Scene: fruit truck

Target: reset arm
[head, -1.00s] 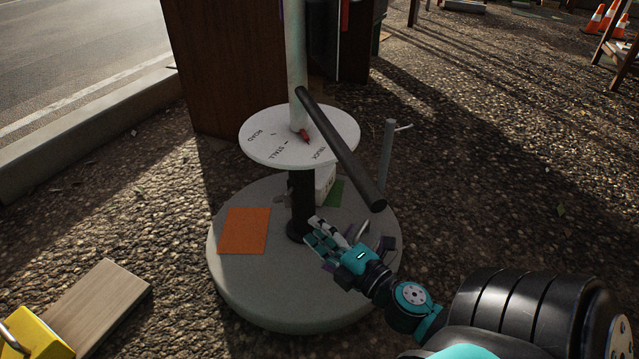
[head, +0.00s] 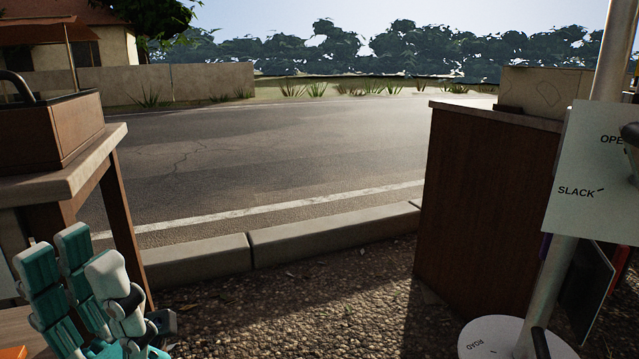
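My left gripper (head: 75,275) shows at the lower left of the head view. Its teal and pale grey fingers point up and are spread, with nothing held between them. The lower part of the gripper is cut off by the bottom edge. It is in front of a wooden table (head: 68,178), and I cannot tell the gap between them. My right gripper is not in view.
A crate (head: 50,130) stands on the table. At right are a brown wooden stall (head: 480,200), a metal pole (head: 555,280), a white sign (head: 592,170) and a round white plate (head: 485,340). A curb (head: 320,235) borders the road (head: 260,150). Gravel lies between.

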